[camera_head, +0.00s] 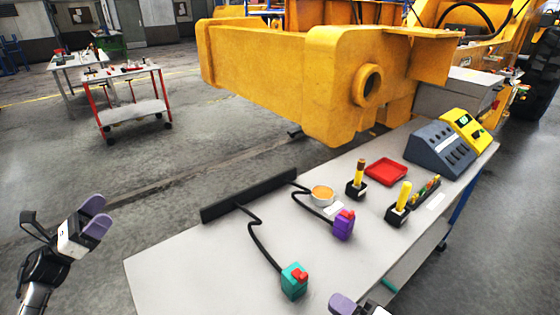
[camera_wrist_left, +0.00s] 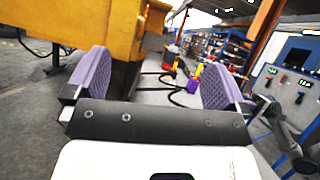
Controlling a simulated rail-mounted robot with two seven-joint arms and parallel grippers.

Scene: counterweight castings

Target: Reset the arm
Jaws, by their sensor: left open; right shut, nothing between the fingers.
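My left gripper (camera_head: 95,215) is raised over the floor, left of the table. Its purple fingers are apart with nothing between them; they also show in the left wrist view (camera_wrist_left: 157,82). My right gripper (camera_head: 344,304) is cut off at the bottom edge, by the table's front edge, with only a purple fingertip and a bit of white body in view. It is shut and holds nothing.
The white table (camera_head: 190,262) holds a teal box with a red top (camera_head: 294,281), a purple box (camera_head: 344,226), a red tray (camera_head: 386,171) and yellow-handled levers (camera_head: 400,200). A large yellow casting (camera_head: 285,75) stands behind.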

